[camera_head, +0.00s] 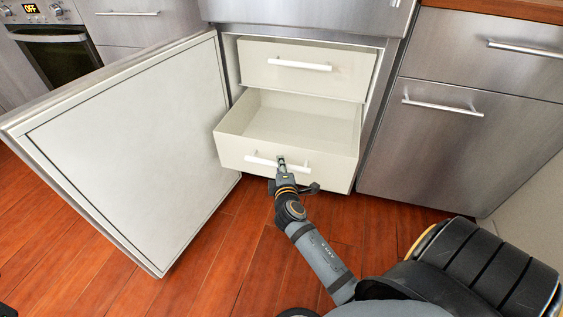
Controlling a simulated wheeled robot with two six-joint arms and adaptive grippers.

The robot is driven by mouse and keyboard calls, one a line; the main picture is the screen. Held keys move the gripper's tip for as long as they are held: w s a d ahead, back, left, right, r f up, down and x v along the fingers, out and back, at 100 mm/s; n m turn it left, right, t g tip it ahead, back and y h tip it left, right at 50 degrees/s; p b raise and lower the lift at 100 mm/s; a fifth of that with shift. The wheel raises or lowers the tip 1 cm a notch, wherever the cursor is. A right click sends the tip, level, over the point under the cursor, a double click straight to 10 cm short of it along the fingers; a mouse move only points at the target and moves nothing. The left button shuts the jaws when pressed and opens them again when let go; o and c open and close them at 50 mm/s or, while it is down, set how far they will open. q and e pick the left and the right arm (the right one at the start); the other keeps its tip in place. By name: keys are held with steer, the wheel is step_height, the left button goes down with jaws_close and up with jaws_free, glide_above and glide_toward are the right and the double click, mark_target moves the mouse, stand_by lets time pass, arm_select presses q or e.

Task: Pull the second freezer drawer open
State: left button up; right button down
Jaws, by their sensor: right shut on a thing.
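The freezer's lower white drawer (235,151) stands pulled out, and its empty inside shows. Its front has a white bar handle (256,160). My right gripper (281,163) is shut on that handle, near its middle. The upper white drawer (343,69) is in the cabinet above it, with its own white bar handle (300,65). The freezer door (130,150) stands wide open to the left. My left gripper is not in view.
Steel cabinet fronts with bar handles, a drawer (480,55) and a larger front (425,140), stand closed on the right. An oven (55,55) is at the far left. The wooden floor (220,260) in front is clear apart from my own arm and base.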

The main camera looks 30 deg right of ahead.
steer(key=c, duration=1.3)
jaws_free()
steer(key=shift+o, duration=0.2)
steer(key=v, duration=0.7)
steer(key=shift+s, duration=0.25)
steer(key=shift+a, duration=0.15)
